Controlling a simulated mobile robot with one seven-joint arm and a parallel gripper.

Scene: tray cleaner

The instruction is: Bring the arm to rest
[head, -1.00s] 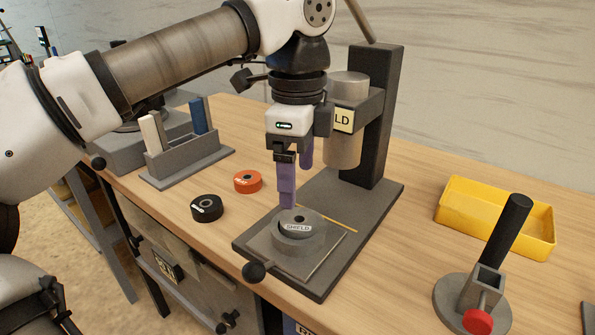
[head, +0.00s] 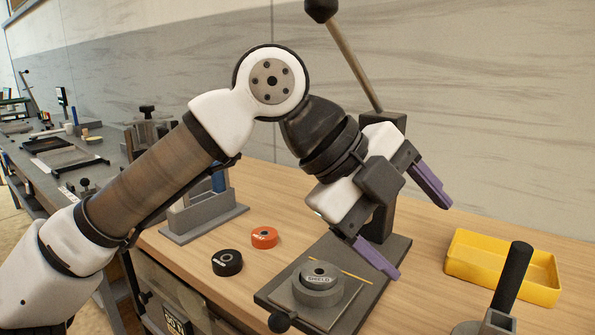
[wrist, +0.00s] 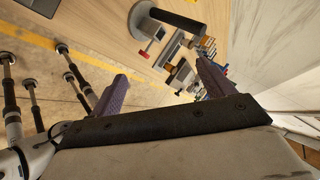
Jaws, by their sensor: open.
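My gripper (head: 415,237) is raised above the bench beside the press and tilted toward the right. Its two purple fingers are spread wide with nothing between them. The fingers also show in the wrist view (wrist: 160,90), which looks past them at the bench, the floor and the wall. My arm is bent, with its elbow high in the head view. A grey round piece marked SHIELD (head: 318,284) sits on the plate of the dark press (head: 396,255), below and left of the gripper. My gripper is apart from it.
An orange disc (head: 264,237) and a black disc (head: 227,262) lie left of the press. A grey holder (head: 205,217) stands behind them. A yellow tray (head: 500,278) and a black-handled stand (head: 510,280) are at the right. The press lever (head: 350,60) rises behind my arm.

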